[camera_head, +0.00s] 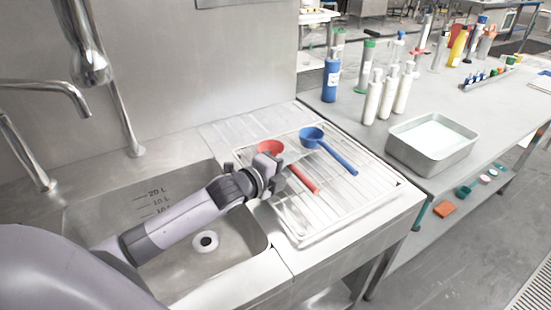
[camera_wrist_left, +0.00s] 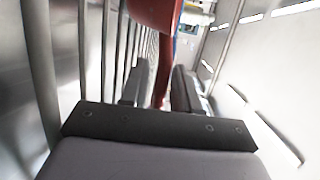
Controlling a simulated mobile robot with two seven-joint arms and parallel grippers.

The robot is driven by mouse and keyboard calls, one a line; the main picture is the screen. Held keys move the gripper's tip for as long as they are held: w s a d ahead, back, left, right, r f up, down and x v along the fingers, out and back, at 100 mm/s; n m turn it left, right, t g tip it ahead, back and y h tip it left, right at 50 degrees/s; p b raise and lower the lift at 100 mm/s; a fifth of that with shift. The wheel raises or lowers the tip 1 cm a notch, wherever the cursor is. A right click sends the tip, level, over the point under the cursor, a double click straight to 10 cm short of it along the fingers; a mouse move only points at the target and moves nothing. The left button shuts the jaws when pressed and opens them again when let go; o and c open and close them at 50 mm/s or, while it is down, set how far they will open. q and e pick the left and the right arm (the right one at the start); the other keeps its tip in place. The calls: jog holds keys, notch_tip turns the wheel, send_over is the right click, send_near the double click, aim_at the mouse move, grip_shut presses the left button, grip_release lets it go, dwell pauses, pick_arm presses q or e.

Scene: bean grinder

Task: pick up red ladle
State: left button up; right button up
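The red ladle lies on the wire drying rack; its red cup (camera_head: 270,147) shows behind my left gripper (camera_head: 276,172) and its handle (camera_head: 306,181) runs out to the lower right. My gripper hides the part between cup and handle. In the left wrist view the red cup (camera_wrist_left: 153,12) is at the top, and the handle (camera_wrist_left: 162,85) runs down between the two fingers of my left gripper (camera_wrist_left: 158,92). The fingers are apart, with a gap to the handle on the left side. My right gripper is not in view.
A blue ladle (camera_head: 338,158) lies close beside on the same rack (camera_head: 345,205). A sink basin (camera_head: 235,235) is under my left arm, with taps (camera_head: 85,65) behind. A metal tray (camera_head: 430,165) and several bottles (camera_head: 373,98) stand on the right table.

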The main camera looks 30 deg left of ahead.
pick_arm(q)
grip_shut()
